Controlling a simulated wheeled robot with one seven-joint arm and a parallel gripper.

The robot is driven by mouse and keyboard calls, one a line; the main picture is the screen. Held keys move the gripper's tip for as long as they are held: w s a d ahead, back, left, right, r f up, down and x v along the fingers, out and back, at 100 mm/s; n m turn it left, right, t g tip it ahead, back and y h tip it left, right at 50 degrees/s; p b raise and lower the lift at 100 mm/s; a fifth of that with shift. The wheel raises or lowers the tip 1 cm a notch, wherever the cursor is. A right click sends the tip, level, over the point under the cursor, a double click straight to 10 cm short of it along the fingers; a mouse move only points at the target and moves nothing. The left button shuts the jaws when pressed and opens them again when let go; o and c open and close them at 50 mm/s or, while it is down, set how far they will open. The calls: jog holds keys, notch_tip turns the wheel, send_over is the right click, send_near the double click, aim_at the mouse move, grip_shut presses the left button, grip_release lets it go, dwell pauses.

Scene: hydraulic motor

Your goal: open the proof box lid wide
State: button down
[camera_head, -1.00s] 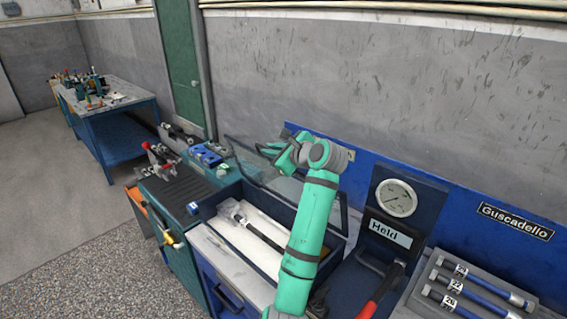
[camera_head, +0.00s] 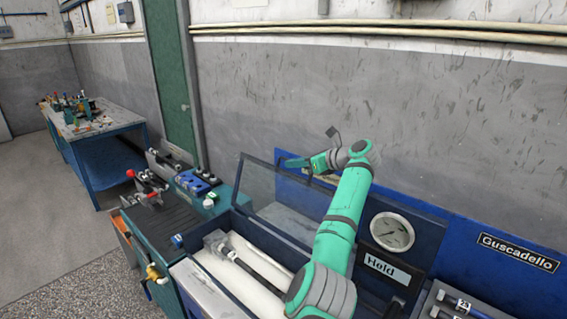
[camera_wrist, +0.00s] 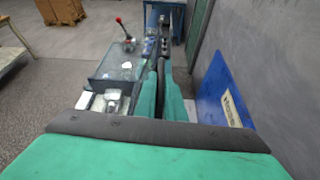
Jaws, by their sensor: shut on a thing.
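The proof box (camera_head: 262,232) is a dark blue box with white padding and a black rod with a grey end fitting inside. Its clear, dark-framed lid (camera_head: 258,186) stands raised and tilted at the wall side. My gripper (camera_head: 290,162) is at the lid's upper edge and shut on it, though the grip itself is small and hard to make out. In the wrist view, the two teal fingers of my gripper (camera_wrist: 161,68) are close together, with the clear lid (camera_wrist: 118,68) to their left. My arm covers the right end of the box.
A pressure gauge (camera_head: 392,232) and a "Held" sign (camera_head: 380,264) stand right of my arm. A blue wall board (camera_head: 480,240) runs behind. Bench with red-handled clamp (camera_head: 148,198) lies left. A blue table (camera_head: 100,130) stands farther left.

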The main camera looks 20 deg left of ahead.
jog(key=shift+w+d+f, duration=0.45)
jog(key=shift+w+f, duration=0.05)
jog(key=shift+w, duration=0.3)
jog(key=shift+d, duration=0.1)
jog(key=c, duration=1.8)
grip_release()
jog(key=shift+s, duration=0.15)
jog(key=shift+c, duration=0.2)
jog(key=v, duration=1)
jog(key=shift+s+r, duration=0.25)
jog(key=shift+r, duration=0.05)
jog(key=shift+w, duration=0.1)
